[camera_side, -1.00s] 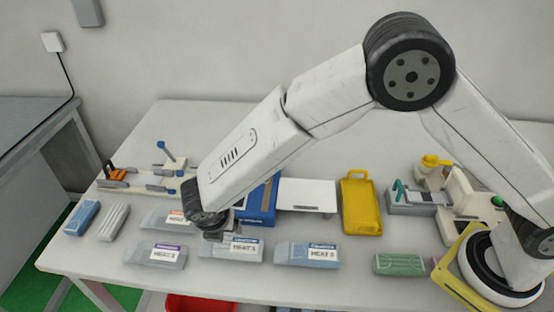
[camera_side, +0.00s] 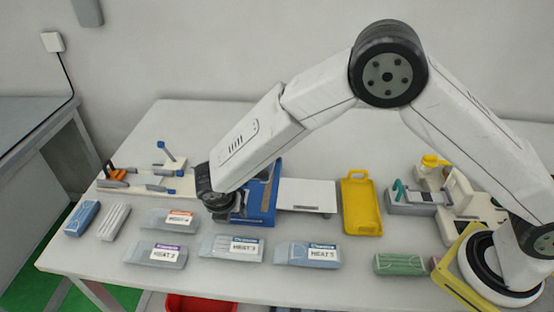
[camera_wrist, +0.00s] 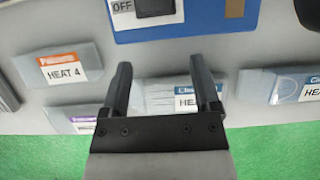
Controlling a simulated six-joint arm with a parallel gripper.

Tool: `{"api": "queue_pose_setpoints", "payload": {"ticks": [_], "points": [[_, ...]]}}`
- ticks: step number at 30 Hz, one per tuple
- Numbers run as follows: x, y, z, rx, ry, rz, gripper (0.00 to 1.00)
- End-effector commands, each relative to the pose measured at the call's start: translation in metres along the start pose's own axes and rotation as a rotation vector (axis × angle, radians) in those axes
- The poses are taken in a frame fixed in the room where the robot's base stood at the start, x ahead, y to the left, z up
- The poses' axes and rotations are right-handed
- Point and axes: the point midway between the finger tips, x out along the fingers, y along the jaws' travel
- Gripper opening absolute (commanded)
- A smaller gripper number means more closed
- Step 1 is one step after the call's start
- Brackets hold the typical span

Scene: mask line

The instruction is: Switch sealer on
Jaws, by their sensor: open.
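The blue sealer (camera_side: 262,205) stands in the middle of the table, partly hidden by my arm in the side view. In the wrist view its blue face (camera_wrist: 220,22) fills the top edge, with a white label reading OFF; the label's upper part is cut off. My gripper (camera_wrist: 160,68) is open and empty, its two fingers pointing toward the sealer and apart from it in the picture. In the side view my wrist is at the sealer's left front; the fingers cannot be made out there.
Pouches marked HEAT 4 (camera_side: 172,221), HEAT 2 (camera_side: 156,256), HEAT 3 (camera_side: 232,249) and HEAT 5 (camera_side: 308,254) lie in front. A white plate (camera_side: 306,195) and yellow tray (camera_side: 361,204) are to the right. A jig (camera_side: 150,182) stands at left.

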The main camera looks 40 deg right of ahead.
Motion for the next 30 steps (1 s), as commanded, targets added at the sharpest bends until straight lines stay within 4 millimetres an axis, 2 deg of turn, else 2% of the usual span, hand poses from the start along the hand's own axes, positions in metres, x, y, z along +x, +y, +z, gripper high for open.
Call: {"api": "queue_pose_setpoints", "payload": {"ticks": [6,13,18,28,29,30], "points": [[0.014,-0.001,0.032,0.003,0.000,-0.002,0.79],[0.024,0.000,0.058,0.001,-0.001,-0.001,0.79],[0.034,0.000,0.057,0.000,0.000,0.001,0.79],[0.036,0.000,0.057,0.000,-0.001,0.002,0.79],[0.036,0.000,0.057,0.000,-0.001,0.002,0.73],[0.036,0.000,0.057,0.000,-0.001,0.002,0.60]]}}
